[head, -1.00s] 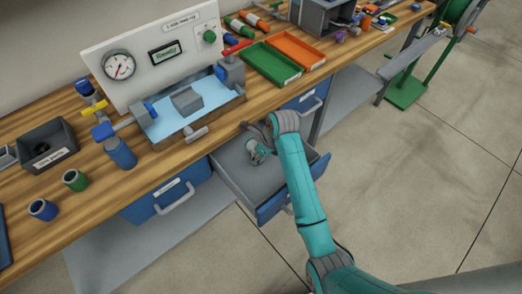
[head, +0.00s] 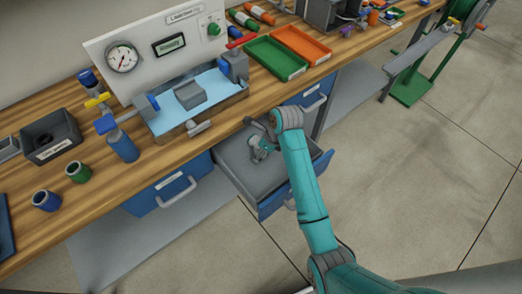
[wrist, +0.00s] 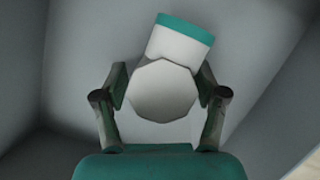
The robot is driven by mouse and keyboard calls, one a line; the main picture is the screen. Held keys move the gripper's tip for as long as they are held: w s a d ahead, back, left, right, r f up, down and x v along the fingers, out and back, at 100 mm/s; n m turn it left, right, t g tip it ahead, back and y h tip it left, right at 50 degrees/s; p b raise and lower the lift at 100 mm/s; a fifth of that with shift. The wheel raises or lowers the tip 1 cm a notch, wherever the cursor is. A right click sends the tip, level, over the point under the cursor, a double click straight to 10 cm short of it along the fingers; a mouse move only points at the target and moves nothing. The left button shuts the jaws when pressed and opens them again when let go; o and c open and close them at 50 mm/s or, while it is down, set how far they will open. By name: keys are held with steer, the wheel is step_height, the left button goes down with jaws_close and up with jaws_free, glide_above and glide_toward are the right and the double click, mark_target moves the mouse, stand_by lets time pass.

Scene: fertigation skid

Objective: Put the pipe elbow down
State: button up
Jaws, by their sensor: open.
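The pipe elbow (wrist: 165,88) is pale grey-white with a teal band at one end. In the wrist view it lies between the two fingers of my gripper (wrist: 163,100), inside a grey drawer. My gripper is open, with the fingers on either side of the elbow. Whether a finger touches it is hard to tell. In the head view my gripper (head: 264,148) is low inside the open drawer (head: 233,167), and the elbow there is mostly hidden or too small to make out.
The wooden bench (head: 165,198) is above and behind the drawer. A closed blue drawer (head: 168,189) is to the left. A green tray (head: 274,57) and an orange tray (head: 301,44) sit on the bench. Open floor (head: 420,170) lies to the right.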

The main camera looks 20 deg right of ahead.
steer(key=v, duration=1.1)
steer(key=shift+r, duration=0.2)
